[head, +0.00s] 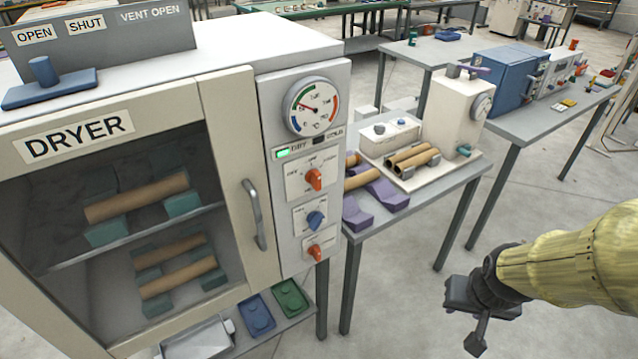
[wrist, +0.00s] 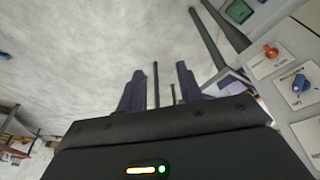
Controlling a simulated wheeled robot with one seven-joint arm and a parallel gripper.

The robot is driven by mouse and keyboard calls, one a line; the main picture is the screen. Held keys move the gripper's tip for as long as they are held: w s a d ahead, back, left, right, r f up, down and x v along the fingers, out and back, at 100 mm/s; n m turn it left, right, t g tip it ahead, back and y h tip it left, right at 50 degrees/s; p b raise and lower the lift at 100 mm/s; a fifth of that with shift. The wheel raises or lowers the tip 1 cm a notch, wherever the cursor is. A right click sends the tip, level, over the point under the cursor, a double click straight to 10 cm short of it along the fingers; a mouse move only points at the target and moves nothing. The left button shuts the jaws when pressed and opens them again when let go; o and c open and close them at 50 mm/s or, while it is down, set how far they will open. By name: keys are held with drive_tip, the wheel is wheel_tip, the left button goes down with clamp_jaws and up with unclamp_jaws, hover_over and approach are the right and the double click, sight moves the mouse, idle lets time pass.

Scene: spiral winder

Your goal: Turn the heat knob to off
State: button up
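The dryer's control panel (head: 303,165) carries a round dial gauge (head: 312,107) and three knobs. An upper orange knob (head: 314,179), a blue knob (head: 316,219) and a lower orange knob (head: 315,252) sit in a column. Their small labels are too blurred to tell which is the heat knob. The wrist view shows an orange knob (wrist: 270,50) and the blue knob (wrist: 299,83) at the right edge. My gripper (head: 474,322) is to the right of the dryer, apart from the panel. In the wrist view its fingers (wrist: 160,88) stand apart with nothing between them.
The dryer door (head: 228,130) with its grey handle (head: 254,214) is shut left of the panel; tubes show behind its glass. A table (head: 420,195) with purple blocks and a white machine (head: 455,115) stands behind. Open floor lies around my gripper.

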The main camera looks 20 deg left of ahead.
drive_tip(key=w+a+n+t+y+b, duration=0.4)
drive_tip(key=w+a+t+b, duration=0.4)
drive_tip(key=w, duration=0.3)
drive_tip(key=s+a+r+n+y+b, duration=0.3)
drive_tip(key=a+y, duration=0.6)
drive_tip(key=a, duration=0.3)
wheel_tip(320, 180, up, 3)
drive_tip(key=n+b, duration=0.1)
drive_tip(key=n, duration=0.1)
drive_tip(key=shift+s+n+y+b, duration=0.15)
drive_tip(key=shift+n+y+b, duration=0.25)
drive_tip(key=shift+a, duration=0.15)
